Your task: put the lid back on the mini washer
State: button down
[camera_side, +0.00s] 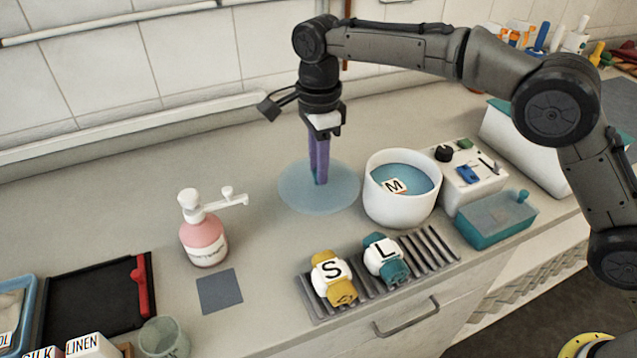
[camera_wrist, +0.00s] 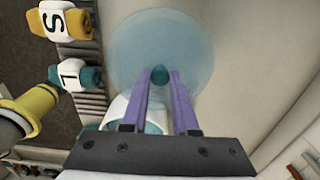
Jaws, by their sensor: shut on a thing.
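The lid (camera_side: 300,190) is a thin, translucent blue disc, left of the mini washer in the side view. It also shows in the wrist view (camera_wrist: 150,45), with a teal knob (camera_wrist: 159,75) between my fingertips. My gripper (camera_side: 320,181), with purple fingers, points down and is shut on the lid's knob. I cannot tell whether the lid touches the counter. The mini washer (camera_side: 398,211) is a white round tub, open at the top, with blue inside and an item marked M (camera_side: 394,187) in it. My gripper partly hides the tub in the wrist view.
A grey rack (camera_side: 425,252) in front holds bundles marked S (camera_side: 333,271) and L (camera_side: 384,256). A pink pump bottle (camera_side: 203,240) stands left of the lid. A white control box (camera_side: 470,192) and teal box (camera_side: 496,222) are right of the tub. The counter behind the lid is clear.

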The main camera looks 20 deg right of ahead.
jog(key=d+r, duration=0.1)
jog(key=d, duration=0.1)
jog(key=d+r, duration=0.1)
jog(key=r, duration=0.1)
jog(key=d+r, duration=0.1)
jog(key=d, duration=0.1)
jog(key=shift+s+d+r, duration=0.25)
jog(key=shift+d+r, duration=0.1)
jog(key=shift+r, duration=0.05)
jog(key=s+d+r, duration=0.3)
jog(key=d+r, duration=0.1)
jog(key=d, duration=0.6)
jog(key=shift+s+f, duration=0.15)
jog(key=shift+f, duration=1.55)
jog(key=shift+s+f, duration=0.1)
jog(key=shift+f, duration=1.55)
jog(key=shift+f, duration=0.2)
jog(key=shift+c, duration=0.6)
grip_release()
notch_tip(320, 180, up, 7)
